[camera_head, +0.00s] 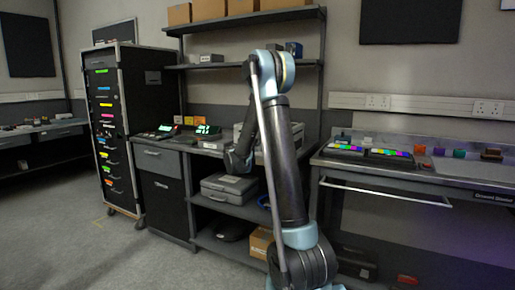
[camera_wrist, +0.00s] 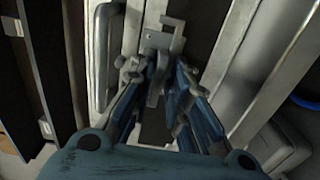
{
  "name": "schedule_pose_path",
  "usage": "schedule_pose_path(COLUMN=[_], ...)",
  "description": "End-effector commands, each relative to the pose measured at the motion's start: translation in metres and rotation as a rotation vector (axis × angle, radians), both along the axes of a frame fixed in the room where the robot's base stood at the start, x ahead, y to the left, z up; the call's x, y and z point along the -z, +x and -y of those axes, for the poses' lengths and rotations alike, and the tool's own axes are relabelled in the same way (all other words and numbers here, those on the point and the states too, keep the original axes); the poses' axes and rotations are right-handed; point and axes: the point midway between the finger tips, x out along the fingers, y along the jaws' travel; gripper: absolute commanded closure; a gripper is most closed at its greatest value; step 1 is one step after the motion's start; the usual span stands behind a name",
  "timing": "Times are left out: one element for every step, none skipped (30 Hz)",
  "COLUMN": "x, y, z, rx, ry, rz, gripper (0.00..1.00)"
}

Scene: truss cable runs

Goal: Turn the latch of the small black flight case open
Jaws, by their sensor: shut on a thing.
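The small black flight case shows close up in the wrist view, as dark panels between bright metal edge strips (camera_wrist: 237,38). A grey metal latch (camera_wrist: 168,40) sits at the upper middle of that view. My gripper (camera_wrist: 157,72) has its blue fingers drawn together at the latch, shut on its lower part. The fingertips hide most of the gripped part, so I cannot tell how far the latch is turned. In the head view my arm reaches to the bench, and its dark end stands in front of a grey case there; the fingertips cannot be made out.
A grey case (camera_head: 228,187) lies on the shelf below the bench. A tall black rack (camera_head: 117,120) with coloured labels stands at left. A workbench (camera_head: 430,172) with colourful panels is at right. Shelves with boxes hang above. The floor (camera_head: 70,240) at front left is clear.

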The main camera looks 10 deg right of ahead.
Motion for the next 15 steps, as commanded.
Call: schedule_pose_path(x=[-0.0024,-0.0024,-0.0024,-0.0024,-0.0024,-0.0024,-0.0025,-0.0024,-0.0025,-0.0024,-0.0024,-0.0022,-0.002,-0.0017,-0.0015], y=[0.0002,0.0001,0.0001,0.0,0.0,0.0,-0.0001,-0.0001,-0.0002,-0.0002,-0.0003,-0.0003,-0.0003,-0.0003,-0.0001], z=[-0.0009,-0.0008,-0.0006,-0.0005,-0.0005,-0.0003,-0.0002,-0.0002,0.0001,0.0001,0.0002,0.0004,0.0004,0.0006,0.0007], rx=[-0.001,-0.001,-0.001,-0.001,-0.001,0.0,0.0,0.0,0.0,0.001,0.001,0.001,0.001,0.001,0.002], ry=[-0.005,-0.005,-0.005,-0.006,-0.006,-0.006,-0.006,-0.006,-0.006,-0.006,-0.006,-0.006,-0.006,-0.006,-0.004], rz=[0.002,0.002,0.002,0.002,0.002,0.002,0.002,0.002,0.002,0.002,0.002,0.002,0.001,0.001,0.001], gripper=[1.0,1.0,1.0,1.0,1.0,1.0,1.0,1.0,1.0,0.8,0.73,0.73,0.73,0.73,0.73])
